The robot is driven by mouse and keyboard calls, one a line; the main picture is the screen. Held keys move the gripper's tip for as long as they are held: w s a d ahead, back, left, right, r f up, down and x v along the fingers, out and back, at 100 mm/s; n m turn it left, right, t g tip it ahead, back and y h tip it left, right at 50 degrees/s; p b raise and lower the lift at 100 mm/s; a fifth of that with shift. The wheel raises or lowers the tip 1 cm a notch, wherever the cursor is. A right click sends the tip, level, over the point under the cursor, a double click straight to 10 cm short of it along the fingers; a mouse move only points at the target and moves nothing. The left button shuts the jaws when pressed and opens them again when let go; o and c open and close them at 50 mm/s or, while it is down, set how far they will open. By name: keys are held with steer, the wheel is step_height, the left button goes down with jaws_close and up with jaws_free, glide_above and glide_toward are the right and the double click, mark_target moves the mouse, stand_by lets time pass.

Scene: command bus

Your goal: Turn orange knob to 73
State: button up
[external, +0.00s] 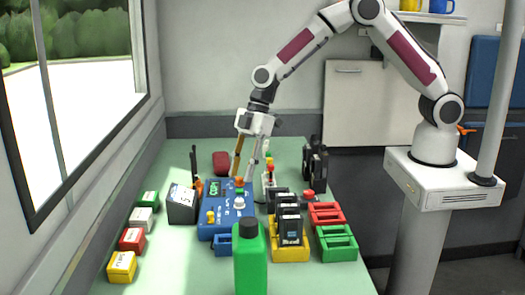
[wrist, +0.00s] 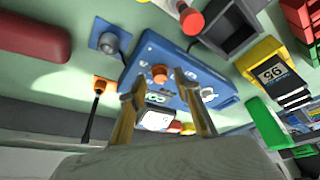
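The orange knob (wrist: 159,74) stands on the top face of the blue control box (wrist: 143,50), seen in the wrist view. A small green-lit display (wrist: 157,98) is beside the knob; I cannot read its number surely. My gripper (external: 243,180) points down over the box's far part. I cannot tell whether it touches the knob.
A dark box (external: 182,205) stands left of the blue box. A yellow holder with dark devices (external: 290,253) and red (external: 326,214) and green (external: 337,243) trays stand right. A green bottle (external: 250,262) is in front. Small coloured boxes line the left edge.

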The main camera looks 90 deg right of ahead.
steer(key=shift+w+a+f, duration=0.1)
steer(key=shift+f, duration=0.2)
jaws_close()
